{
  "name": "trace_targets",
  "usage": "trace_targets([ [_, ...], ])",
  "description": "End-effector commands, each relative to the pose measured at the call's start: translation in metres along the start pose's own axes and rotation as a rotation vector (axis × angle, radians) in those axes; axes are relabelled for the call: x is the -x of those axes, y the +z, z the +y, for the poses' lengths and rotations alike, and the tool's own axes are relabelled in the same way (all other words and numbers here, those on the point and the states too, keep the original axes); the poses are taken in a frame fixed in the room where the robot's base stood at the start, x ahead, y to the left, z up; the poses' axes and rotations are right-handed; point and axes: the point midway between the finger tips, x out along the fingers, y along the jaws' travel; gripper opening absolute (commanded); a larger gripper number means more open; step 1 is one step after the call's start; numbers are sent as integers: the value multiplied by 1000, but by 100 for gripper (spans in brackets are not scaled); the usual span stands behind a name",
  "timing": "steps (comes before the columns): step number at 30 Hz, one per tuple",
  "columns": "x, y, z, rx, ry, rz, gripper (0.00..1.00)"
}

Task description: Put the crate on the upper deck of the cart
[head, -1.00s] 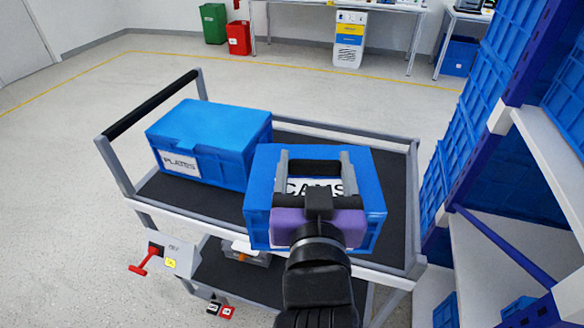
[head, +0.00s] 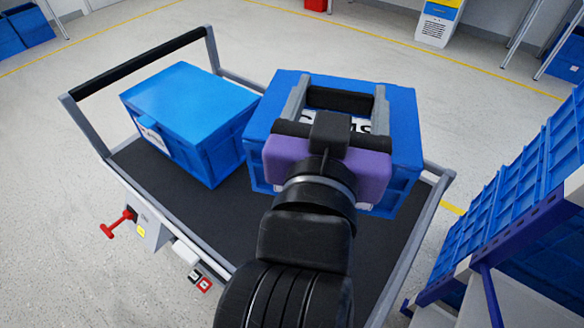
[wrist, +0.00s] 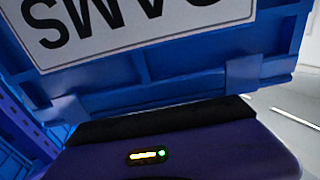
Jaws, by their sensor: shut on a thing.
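The blue crate labelled CAMS (head: 400,110) is at the upper right of the cart in the head view. My gripper (head: 340,100) is shut on this crate at its near upper side, and my purple wrist covers part of the label. The crate's ribbed blue wall and white label fill much of the wrist view (wrist: 180,70). The cart's upper deck (head: 215,215) is dark, with a grey frame. The crate is over the deck's right part; whether its base touches the deck is hidden by my arm and the crate.
A second blue crate labelled PLATES (head: 190,100) stands on the deck's left part, with a narrow gap to the held crate. A red lever (head: 117,224) sticks out at the cart's near left. A shelf with blue crates (head: 510,200) stands close on the right.

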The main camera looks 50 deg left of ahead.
Motion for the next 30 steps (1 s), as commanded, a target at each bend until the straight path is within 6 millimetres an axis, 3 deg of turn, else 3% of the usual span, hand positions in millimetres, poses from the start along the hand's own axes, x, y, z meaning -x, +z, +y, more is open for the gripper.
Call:
trace_targets([
  [18,1,134,-1,1,-2,-2,0],
  [30,0,167,0,1,0,-1,0],
])
